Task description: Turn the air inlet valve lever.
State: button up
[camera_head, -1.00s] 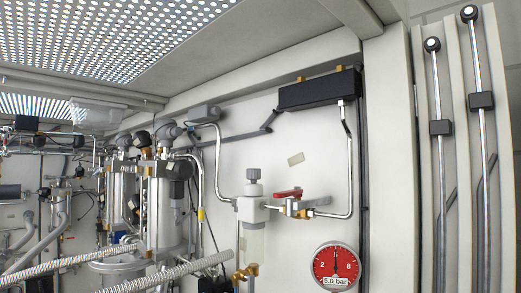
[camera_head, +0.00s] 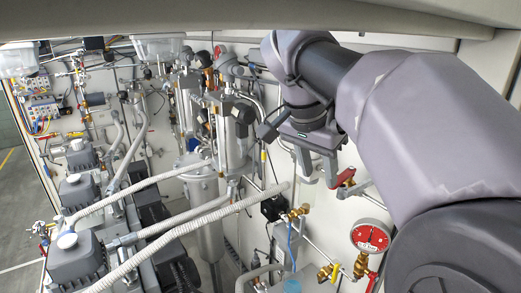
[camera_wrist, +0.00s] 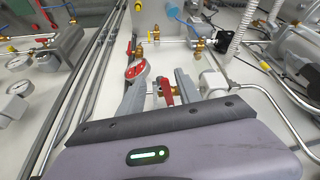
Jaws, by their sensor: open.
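The red valve lever (camera_head: 343,178) sits on a pipe fitting on the pale wall panel, just right of my gripper (camera_head: 318,172) in the head view. My gripper is open and empty. In the wrist view, the lever (camera_wrist: 166,91) shows between the two fingers of my gripper (camera_wrist: 160,84), nearer the right finger. I cannot tell how much depth lies between the fingertips and the lever, or whether they touch. My gripper and arm hide part of the pipe and fitting in the head view.
A red pressure gauge (camera_head: 370,237) is below right of the lever; it also shows beside the left finger in the wrist view (camera_wrist: 135,70). Metal cylinders (camera_head: 232,140) stand left of my gripper.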

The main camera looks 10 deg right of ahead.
jog(key=p, duration=0.1)
send_near(339, 182)
jog(key=f, duration=0.2)
jog(key=x, duration=0.4)
jog(key=shift+w+d+f, duration=0.1)
jog(key=shift+w+d, duration=0.3)
jog(key=shift+f, duration=0.4)
grip_shut()
jog(key=shift+r, duration=0.1)
